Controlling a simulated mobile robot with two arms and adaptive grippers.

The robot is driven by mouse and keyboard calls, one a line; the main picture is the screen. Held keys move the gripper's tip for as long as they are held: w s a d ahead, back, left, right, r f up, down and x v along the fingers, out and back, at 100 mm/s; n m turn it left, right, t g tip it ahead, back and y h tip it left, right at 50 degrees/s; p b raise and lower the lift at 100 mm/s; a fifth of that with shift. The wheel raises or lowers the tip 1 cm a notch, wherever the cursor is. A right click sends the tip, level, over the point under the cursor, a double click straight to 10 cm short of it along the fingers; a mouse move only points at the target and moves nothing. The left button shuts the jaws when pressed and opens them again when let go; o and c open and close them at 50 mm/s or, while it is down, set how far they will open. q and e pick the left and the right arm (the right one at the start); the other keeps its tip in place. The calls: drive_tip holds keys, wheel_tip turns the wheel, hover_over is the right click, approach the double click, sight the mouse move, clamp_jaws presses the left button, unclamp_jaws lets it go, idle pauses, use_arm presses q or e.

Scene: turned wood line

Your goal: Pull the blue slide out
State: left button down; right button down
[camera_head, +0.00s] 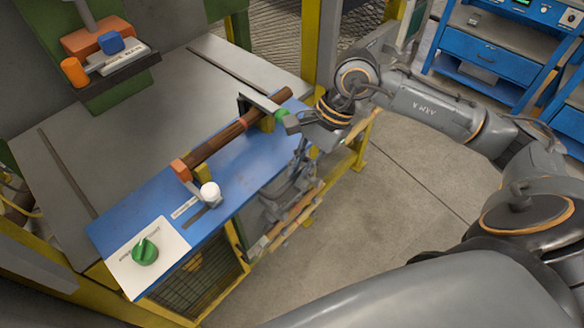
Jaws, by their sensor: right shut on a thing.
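A long blue plate (232,171), which I take to be the blue slide, lies along the front of the grey machine table. A dark brown turned wooden rod (222,141) lies above it, between an orange end piece (180,170) and a dark bracket at the far end. My right gripper (288,121) is at the far right end of the blue plate, shut on a small green piece (281,114) there. The gripper hides part of that piece, so I cannot tell how it joins the plate. My left gripper is not in view.
A green column with orange and blue parts (110,43) rises at the back left. The floor (400,190) right of the machine is clear.

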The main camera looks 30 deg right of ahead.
drive_tip(key=shift+s+d, duration=0.1)
drive_tip(key=shift+s, duration=0.3)
drive_tip(key=c, duration=1.5)
unclamp_jaws()
drive_tip(key=shift+s, duration=0.1)
drive_tip(key=shift+o, duration=0.7)
drive_tip(key=shift+s+d, duration=0.15)
drive_tip(key=v, duration=1.2)
